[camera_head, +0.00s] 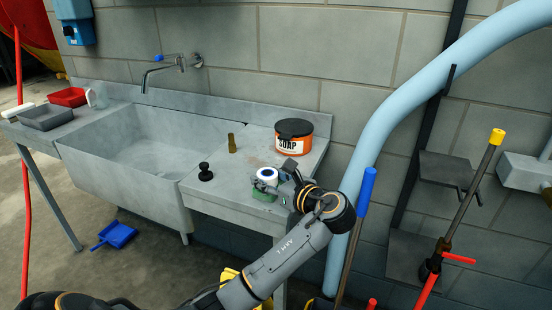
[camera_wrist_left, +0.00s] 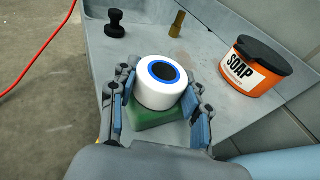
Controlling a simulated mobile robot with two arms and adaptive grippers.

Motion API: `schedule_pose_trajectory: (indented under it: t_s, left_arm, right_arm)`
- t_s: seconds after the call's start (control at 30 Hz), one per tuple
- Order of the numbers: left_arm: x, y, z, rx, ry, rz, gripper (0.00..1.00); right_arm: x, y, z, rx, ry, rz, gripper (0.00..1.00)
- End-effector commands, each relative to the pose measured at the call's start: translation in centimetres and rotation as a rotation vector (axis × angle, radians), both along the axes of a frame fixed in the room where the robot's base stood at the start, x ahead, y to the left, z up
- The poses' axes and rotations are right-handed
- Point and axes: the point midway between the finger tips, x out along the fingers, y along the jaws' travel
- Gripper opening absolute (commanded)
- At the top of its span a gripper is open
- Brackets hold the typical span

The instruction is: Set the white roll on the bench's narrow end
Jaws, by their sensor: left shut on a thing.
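The white roll (camera_head: 266,175) has a blue ring around a dark centre on its top face. It stands upright over the right part of the grey sink bench (camera_head: 233,186), by the front edge. My left gripper (camera_head: 273,183) is shut on it. In the left wrist view my left gripper (camera_wrist_left: 160,92) has a finger on each side of the white roll (camera_wrist_left: 158,95). A green block (camera_wrist_left: 158,122) shows directly under the roll; I cannot tell whether they touch. My right gripper is not in view.
An orange soap tub (camera_head: 293,137), a brown stub (camera_head: 232,143) and a black stopper (camera_head: 205,172) stand on the bench's right part. A red tray (camera_head: 68,97) and a grey tray (camera_head: 46,117) sit on its left end. A thick blue pipe (camera_head: 377,135) rises beside the right end.

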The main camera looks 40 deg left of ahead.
Motion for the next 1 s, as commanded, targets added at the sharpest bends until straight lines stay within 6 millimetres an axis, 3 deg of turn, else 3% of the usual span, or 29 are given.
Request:
schedule_pose_trajectory:
  t_s: [0.2,0.6,0.8,1.0]
  left_arm:
    - [5.2,1.2,0.1,0.0,0.0,0.001,0.26]
    - [12.7,3.0,0.0,-0.001,-0.001,-0.001,0.26]
    - [14.5,3.5,0.0,-0.001,-0.001,-0.001,0.26]
    - [14.9,3.6,-0.7,-0.002,0.002,-0.002,0.26]
  right_arm:
    - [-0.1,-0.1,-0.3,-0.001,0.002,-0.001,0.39]
    - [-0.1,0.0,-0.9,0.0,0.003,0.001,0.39]
    - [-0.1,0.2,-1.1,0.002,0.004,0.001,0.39]
    - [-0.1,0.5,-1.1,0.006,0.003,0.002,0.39]
